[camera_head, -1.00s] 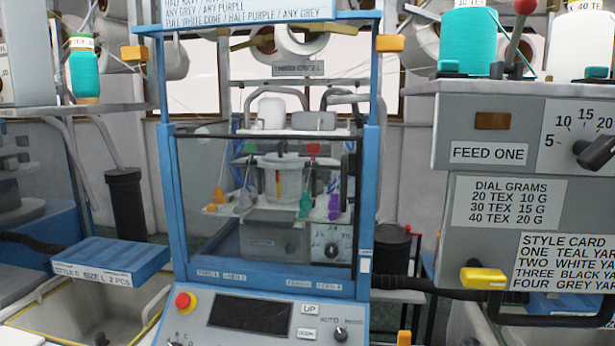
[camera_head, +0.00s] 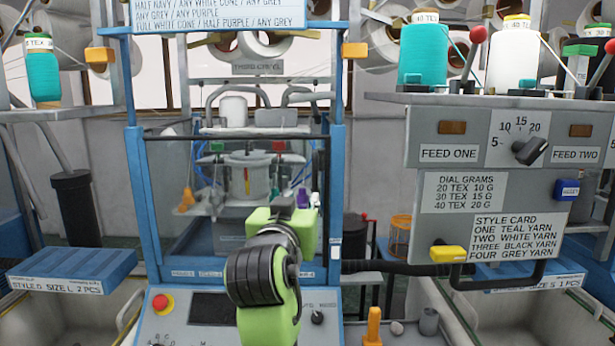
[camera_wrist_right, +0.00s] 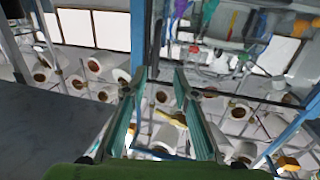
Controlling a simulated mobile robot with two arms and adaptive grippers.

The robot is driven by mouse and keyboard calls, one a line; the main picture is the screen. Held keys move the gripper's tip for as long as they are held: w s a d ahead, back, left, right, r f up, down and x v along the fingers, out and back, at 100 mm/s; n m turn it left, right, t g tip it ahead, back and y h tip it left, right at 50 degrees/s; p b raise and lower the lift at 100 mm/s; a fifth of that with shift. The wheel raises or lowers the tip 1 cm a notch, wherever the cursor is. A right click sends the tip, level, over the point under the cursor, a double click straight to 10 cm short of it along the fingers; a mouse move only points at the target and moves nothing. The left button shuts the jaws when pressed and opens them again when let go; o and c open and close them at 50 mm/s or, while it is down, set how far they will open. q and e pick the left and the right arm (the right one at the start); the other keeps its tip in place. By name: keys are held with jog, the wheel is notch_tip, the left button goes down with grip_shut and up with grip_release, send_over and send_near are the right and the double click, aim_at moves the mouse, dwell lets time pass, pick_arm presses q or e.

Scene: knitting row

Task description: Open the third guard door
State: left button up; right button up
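The third guard door (camera_head: 215,225) is a clear pane in the blue frame of the middle machine, under a "THIRD CREEL" sign, and looks closed. A dark upright handle (camera_head: 320,170) runs along its right side. My green and black right arm rises in front of the door's lower right, with the gripper (camera_head: 284,213) left of and below the handle. The arm hides its fingers in the head view. In the right wrist view the right gripper (camera_wrist_right: 161,76) has its teal fingers apart with nothing between them. My left gripper is out of view.
A control panel (camera_head: 225,312) with a red stop button (camera_head: 162,302) lies below the door. At the right stands a grey feed unit (camera_head: 480,145) with yarn cones on top and a dark hose (camera_head: 400,268) below.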

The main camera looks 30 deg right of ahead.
aim_at(315, 178)
jog(key=p+x, duration=0.1)
jog(key=x, duration=0.3)
jog(key=r+p+x, duration=0.1)
jog(key=p+x, duration=0.1)
jog(key=x, duration=0.2)
jog(key=p+x, duration=0.2)
jog(key=x, duration=0.2)
jog(key=shift+d+r, duration=0.35)
jog(key=shift+d, duration=0.15)
jog(key=shift+w+d+f+p, duration=0.15)
jog(key=shift+w+d+p, duration=0.15)
jog(key=shift+w+d, duration=0.15)
jog(key=shift+a, duration=0.1)
grip_shut()
